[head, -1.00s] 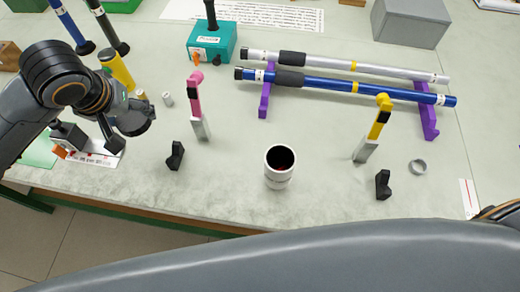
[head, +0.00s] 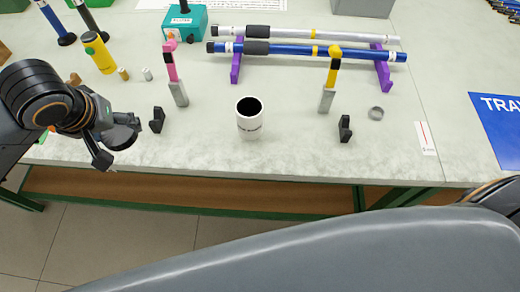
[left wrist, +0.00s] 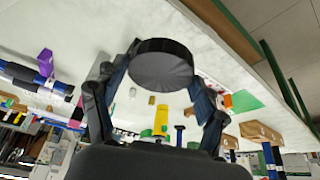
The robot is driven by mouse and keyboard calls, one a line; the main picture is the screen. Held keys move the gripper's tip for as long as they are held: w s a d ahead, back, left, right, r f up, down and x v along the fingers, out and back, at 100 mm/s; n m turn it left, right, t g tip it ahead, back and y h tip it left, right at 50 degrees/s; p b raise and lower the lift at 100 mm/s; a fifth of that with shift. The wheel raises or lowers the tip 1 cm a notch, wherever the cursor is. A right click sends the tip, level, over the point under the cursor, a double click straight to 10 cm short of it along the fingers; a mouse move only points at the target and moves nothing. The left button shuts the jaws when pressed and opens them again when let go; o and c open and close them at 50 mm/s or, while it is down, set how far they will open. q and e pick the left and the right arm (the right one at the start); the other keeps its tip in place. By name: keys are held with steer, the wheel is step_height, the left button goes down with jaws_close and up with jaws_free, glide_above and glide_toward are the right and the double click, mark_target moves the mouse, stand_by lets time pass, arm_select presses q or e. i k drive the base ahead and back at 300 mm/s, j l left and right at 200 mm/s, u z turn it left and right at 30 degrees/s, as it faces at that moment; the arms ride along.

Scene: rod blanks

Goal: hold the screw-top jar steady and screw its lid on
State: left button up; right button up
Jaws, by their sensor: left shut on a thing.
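The screw-top jar (head: 249,123), a white cylinder, stands upright and open-topped near the table's front edge in the head view, with a dark inside. My left gripper (head: 116,140) is to the left of the jar, over the table's front edge and apart from the jar. It is shut on the lid (head: 122,136), a round black disc. In the left wrist view the lid (left wrist: 162,66) sits between the two fingers of my left gripper (left wrist: 155,85). My right gripper is not in view.
Black brackets (head: 157,120) (head: 345,128) stand on either side of the jar. Behind are a pink-topped post (head: 172,68), a yellow-topped post (head: 332,73) and two rods (head: 300,49) on purple supports. A grey ring (head: 376,113) lies right.

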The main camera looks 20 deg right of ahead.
mark_target(250, 128)
steer(key=k+z, duration=0.2)
steer(key=z, duration=1.05)
steer(key=k+j, duration=0.15)
steer(key=j, duration=0.25)
steer(key=k+j, duration=0.15)
steer(key=j, duration=0.3)
steer(key=k+j, duration=0.1)
steer(key=j, duration=0.3)
